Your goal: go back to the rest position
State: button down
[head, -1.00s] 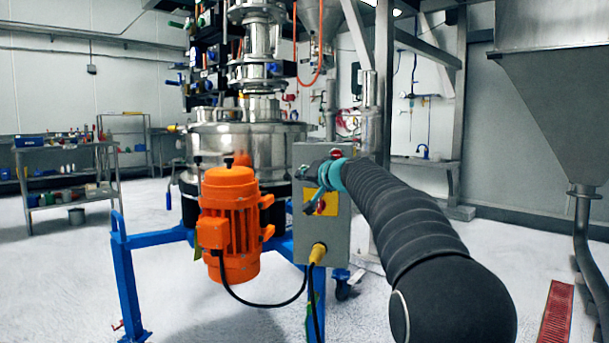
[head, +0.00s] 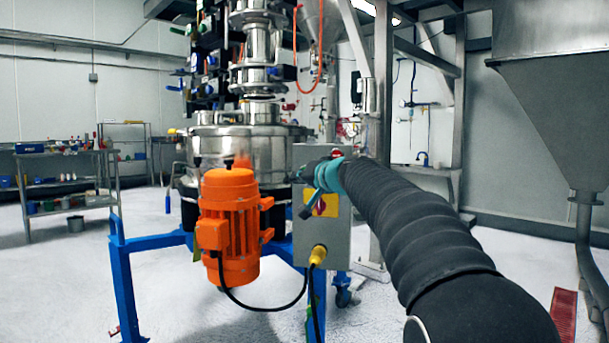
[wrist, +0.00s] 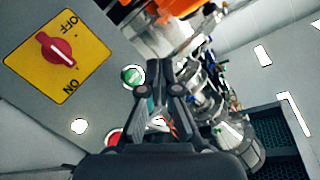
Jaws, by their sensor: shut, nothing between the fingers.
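My gripper (wrist: 164,66) shows in the wrist view with its two fingers together and nothing between them. In the head view my gripper (head: 306,203) is in front of the grey control box (head: 333,240) of the sifter, at the end of my dark sleeved arm. The box has a yellow plate with a red rotary switch (wrist: 57,49) marked OFF and ON. In the wrist view the switch is left of my fingers and apart from them. A green button (wrist: 132,75) is just left of my fingers, and a red button (wrist: 115,138) is below it, partly hidden by my gripper.
An orange motor (head: 232,225) on a blue frame (head: 122,285) stands left of the box, its cable hanging in front. A steel sifter vessel (head: 240,145) rises behind. A grey hopper (head: 560,110) stands at the right.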

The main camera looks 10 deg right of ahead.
notch_tip(320, 180, down, 12)
jog(key=s+r+g, duration=0.1)
jog(key=s+g, duration=0.2)
jog(key=s+f+g+h+p, duration=0.15)
jog(key=s+f+g, duration=0.25)
jog(key=s+f, duration=0.6)
jog(key=s+d+f+n+g+h+p, duration=0.1)
jog(key=s+d+f+h+p, duration=0.1)
jog(key=s, duration=1.5)
jog(key=s+d+f+n+g+h+p, duration=0.1)
jog(key=s+d+f+h+p, duration=0.1)
jog(key=s, duration=1.6)
jog(key=shift+f+n+h+p, duration=0.3)
jog(key=shift+n+h+p, duration=0.15)
jog(key=shift+p, duration=0.4)
